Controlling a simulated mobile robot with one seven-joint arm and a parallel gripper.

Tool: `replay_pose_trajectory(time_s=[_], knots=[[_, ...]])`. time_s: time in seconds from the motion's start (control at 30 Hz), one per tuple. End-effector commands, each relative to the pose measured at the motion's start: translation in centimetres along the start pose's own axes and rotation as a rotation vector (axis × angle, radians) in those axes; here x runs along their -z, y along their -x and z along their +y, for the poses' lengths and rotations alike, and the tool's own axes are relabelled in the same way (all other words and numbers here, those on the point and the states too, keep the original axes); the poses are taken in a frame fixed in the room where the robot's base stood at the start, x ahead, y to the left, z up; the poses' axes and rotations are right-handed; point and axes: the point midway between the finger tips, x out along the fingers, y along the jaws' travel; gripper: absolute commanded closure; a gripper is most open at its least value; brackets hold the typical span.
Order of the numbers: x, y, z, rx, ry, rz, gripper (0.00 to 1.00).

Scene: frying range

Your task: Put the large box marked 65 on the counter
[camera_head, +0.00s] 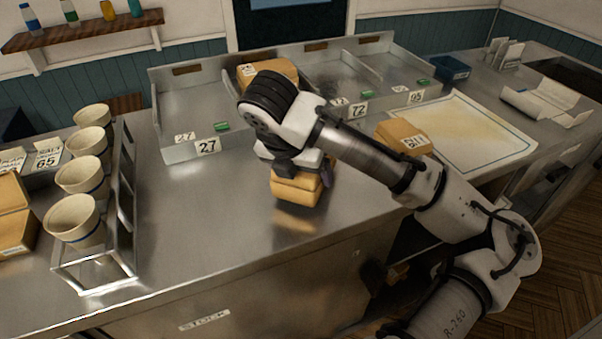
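My gripper (305,172) points down over the middle of the steel counter (235,225). It is around a tan box (296,190), with a dark finger at the box's right side. I cannot read a number on this box. Its reflection shows in the steel just below, and I cannot tell whether the box touches the counter. A card reading 65 (47,158) stands at the far left, behind a larger tan box (12,220) cut off by the picture edge.
A rack of pale cups (125,205) stands left. Behind are steel bays with cards 27 (207,146), 72 (358,110) and 95 (416,97); one bay holds a box (267,71). Another box (403,138) sits right, by a pale board (465,135). Bare counter lies left of my gripper.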

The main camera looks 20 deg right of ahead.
Motion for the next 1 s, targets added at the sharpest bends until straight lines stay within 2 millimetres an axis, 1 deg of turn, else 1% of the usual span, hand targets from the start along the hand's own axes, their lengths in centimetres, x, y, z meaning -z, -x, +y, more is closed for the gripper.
replay_pose_trajectory(time_s=[0.03,0.1,0.3,0.43,0.47,0.5,0.6,0.83,0.93,1.0], knots=[[0.3,-0.6,0.0,0.000,0.000,0.003,0.40],[0.5,-1.0,0.1,0.000,-0.001,0.001,0.40],[0.4,-1.0,0.1,0.000,-0.001,-0.001,0.40],[0.6,-1.4,0.1,0.000,0.000,0.000,0.40],[0.6,-1.4,0.1,0.000,0.000,0.000,0.16],[0.6,-1.3,0.1,0.000,0.000,-0.001,0.11],[0.6,-1.3,0.1,0.000,0.000,0.000,0.00],[0.5,-1.2,0.1,0.000,0.000,-0.001,0.00],[0.4,-0.6,0.1,0.001,0.000,-0.002,0.00],[0.3,0.4,0.1,0.000,0.000,-0.004,0.00]])
